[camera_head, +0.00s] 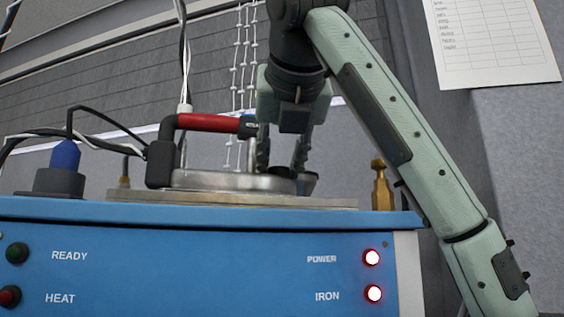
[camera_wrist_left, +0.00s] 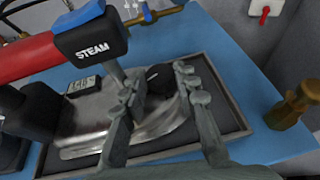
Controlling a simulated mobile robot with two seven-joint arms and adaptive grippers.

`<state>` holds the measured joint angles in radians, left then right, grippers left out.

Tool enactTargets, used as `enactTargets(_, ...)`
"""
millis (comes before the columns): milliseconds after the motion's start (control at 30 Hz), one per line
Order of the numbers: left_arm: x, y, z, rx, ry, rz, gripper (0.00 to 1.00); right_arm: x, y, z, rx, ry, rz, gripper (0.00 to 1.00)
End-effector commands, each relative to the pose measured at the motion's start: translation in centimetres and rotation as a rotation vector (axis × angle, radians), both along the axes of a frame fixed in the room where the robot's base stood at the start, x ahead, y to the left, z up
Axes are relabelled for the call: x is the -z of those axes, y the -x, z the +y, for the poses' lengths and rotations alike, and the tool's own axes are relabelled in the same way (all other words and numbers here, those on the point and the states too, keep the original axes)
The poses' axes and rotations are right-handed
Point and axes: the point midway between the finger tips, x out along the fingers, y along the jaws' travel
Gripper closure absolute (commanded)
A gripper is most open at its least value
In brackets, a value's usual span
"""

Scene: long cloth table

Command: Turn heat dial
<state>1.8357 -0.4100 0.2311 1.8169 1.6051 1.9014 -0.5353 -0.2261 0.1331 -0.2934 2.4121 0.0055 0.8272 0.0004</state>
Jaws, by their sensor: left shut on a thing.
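An iron (camera_head: 232,180) with a bare metal body and a red handle (camera_head: 208,123) lies on a flat rest on top of a blue station. A dark round dial (camera_head: 281,171) sits on the iron's body, partly hidden by the fingers; it also shows in the left wrist view (camera_wrist_left: 159,77). My left gripper (camera_head: 283,158) points down from above with its fingers on either side of the dial, shut on it. The fingers also show in the left wrist view (camera_wrist_left: 155,85). My right gripper is not in view.
The blue station (camera_head: 200,250) has lit POWER and IRON lamps. A black STEAM block (camera_wrist_left: 91,37) stands close beside the fingers. A brass fitting (camera_head: 382,188) stands right of the iron. A blue-capped part (camera_head: 65,156) and cables are at the left.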

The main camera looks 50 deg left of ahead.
Motion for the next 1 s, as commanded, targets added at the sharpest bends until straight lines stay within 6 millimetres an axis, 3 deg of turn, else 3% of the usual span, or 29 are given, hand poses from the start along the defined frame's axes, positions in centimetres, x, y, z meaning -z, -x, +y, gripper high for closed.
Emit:
enactTargets(467, -0.02, 0.01, 0.02, 0.018, 0.0, 0.0, 1.0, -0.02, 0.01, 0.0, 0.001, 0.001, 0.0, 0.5)
enactTargets(500, -0.02, 0.01, 0.02, 0.018, 0.0, 0.0, 0.67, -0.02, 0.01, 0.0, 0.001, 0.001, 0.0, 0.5)
enactTargets(533, -0.02, 0.01, 0.02, 0.018, 0.0, 0.0, 0.63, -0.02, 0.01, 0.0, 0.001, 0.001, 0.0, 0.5)
enactTargets(1000, 0.0, 0.03, 0.04, 0.016, 0.0, 0.0, 0.62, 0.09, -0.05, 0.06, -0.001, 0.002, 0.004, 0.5)
